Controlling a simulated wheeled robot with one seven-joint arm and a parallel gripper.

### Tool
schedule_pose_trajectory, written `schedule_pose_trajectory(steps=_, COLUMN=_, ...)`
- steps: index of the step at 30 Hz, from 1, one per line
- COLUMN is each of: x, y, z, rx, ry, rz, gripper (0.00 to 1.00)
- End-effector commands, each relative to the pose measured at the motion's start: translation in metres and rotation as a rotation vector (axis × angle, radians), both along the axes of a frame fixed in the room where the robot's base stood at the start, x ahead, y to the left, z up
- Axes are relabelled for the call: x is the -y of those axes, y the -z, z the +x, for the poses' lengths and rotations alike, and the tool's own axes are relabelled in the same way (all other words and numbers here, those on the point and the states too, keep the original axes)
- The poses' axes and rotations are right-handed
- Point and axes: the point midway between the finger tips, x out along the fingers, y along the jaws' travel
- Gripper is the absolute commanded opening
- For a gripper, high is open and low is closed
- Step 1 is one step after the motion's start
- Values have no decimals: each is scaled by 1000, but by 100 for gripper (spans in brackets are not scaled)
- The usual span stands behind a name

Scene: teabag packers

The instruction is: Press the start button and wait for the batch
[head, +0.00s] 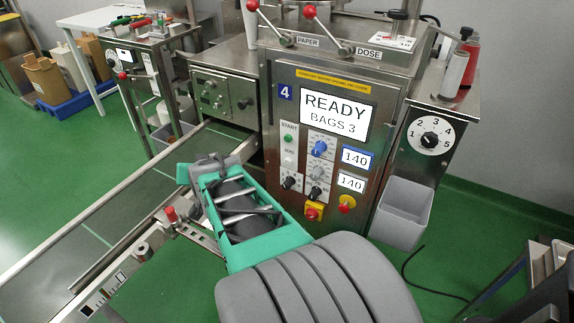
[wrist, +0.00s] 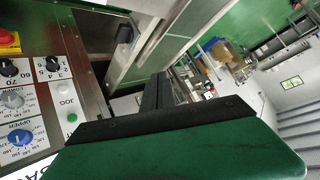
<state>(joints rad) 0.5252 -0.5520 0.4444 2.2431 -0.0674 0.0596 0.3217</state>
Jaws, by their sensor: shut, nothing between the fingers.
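The packing machine (head: 395,88) stands in the middle of the head view, its screen (head: 334,116) reading "READY BAGS 3". The green start button (head: 288,138) is on the upper left of its control panel, above a pale JOG button (head: 289,160). In the wrist view the green button (wrist: 72,118) and the JOG button (wrist: 62,88) are left of my gripper's dark fingers (wrist: 157,95). My gripper (head: 216,160) is shut and empty, left of the panel in the head view and apart from the green button. Its fingertips are hard to make out there.
Several knobs sit below and beside the button, with a red button on yellow (head: 314,211) lower down. A conveyor (head: 110,205) runs along the left. A grey bin (head: 403,210) hangs at the right. Two red-knobbed levers stand on top.

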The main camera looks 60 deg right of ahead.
Motion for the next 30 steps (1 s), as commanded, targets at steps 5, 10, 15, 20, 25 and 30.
schedule_pose_trajectory(steps=5, x=115, y=72, z=-19, rx=295, ry=280, rz=-29, gripper=0)
schedule_pose_trajectory(steps=10, x=182, y=87, z=-54, rx=503, ry=440, rz=-76, gripper=0)
schedule_pose_trajectory(steps=15, x=201, y=83, z=-68, rx=576, ry=485, rz=-96, gripper=0)
schedule_pose_trajectory(steps=20, x=201, y=80, z=-68, rx=576, ry=484, rz=-96, gripper=0)
schedule_pose_trajectory(steps=25, x=203, y=81, z=-68, rx=575, ry=484, rz=-96, gripper=0)
schedule_pose_trajectory(steps=30, x=218, y=82, z=-66, rx=573, ry=486, rz=-95, gripper=0)
